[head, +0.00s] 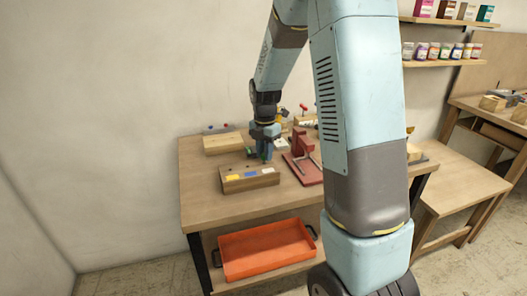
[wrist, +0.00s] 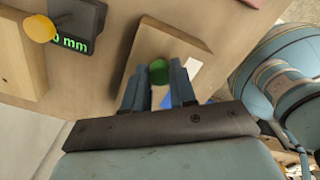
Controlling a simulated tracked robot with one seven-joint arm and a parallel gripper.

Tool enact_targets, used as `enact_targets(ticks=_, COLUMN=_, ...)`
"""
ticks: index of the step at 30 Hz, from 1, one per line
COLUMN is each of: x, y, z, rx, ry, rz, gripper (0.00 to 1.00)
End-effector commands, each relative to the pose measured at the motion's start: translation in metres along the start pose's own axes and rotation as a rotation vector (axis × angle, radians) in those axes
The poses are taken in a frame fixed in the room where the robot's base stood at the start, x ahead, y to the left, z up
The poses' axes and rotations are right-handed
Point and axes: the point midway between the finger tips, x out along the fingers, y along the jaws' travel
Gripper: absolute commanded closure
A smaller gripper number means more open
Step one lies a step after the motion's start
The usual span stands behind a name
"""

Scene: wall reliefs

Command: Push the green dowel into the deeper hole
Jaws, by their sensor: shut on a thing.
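My gripper (head: 265,156) points down over the back of a wooden block (head: 262,184) on the workbench. Its fingers (wrist: 160,88) are closed on the green dowel (wrist: 158,72), whose round end shows between them in the wrist view. The block has yellow, blue and white patches along its front; it also shows behind the dowel in the wrist view (wrist: 148,48). Small dark spots on its top may be holes. Which hole is deeper cannot be told. The fingers hide where the dowel meets the block, so I cannot tell whether it touches.
A longer wooden board (head: 223,143) lies behind. A red vise (head: 303,145) stands right of the block. A dark display (wrist: 80,22) with green "mm" text and a yellow round thing (wrist: 40,28) show in the wrist view. An orange tray (head: 265,250) is on the lower shelf. The bench front (head: 205,205) is clear.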

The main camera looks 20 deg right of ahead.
Motion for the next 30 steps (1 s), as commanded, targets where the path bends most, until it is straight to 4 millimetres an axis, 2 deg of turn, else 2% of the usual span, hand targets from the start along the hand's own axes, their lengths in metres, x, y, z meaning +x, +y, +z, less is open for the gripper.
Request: enact_targets(ticks=30, x=0.017, y=-0.001, z=0.001, rx=0.002, ry=0.001, rz=-0.001, gripper=1.00)
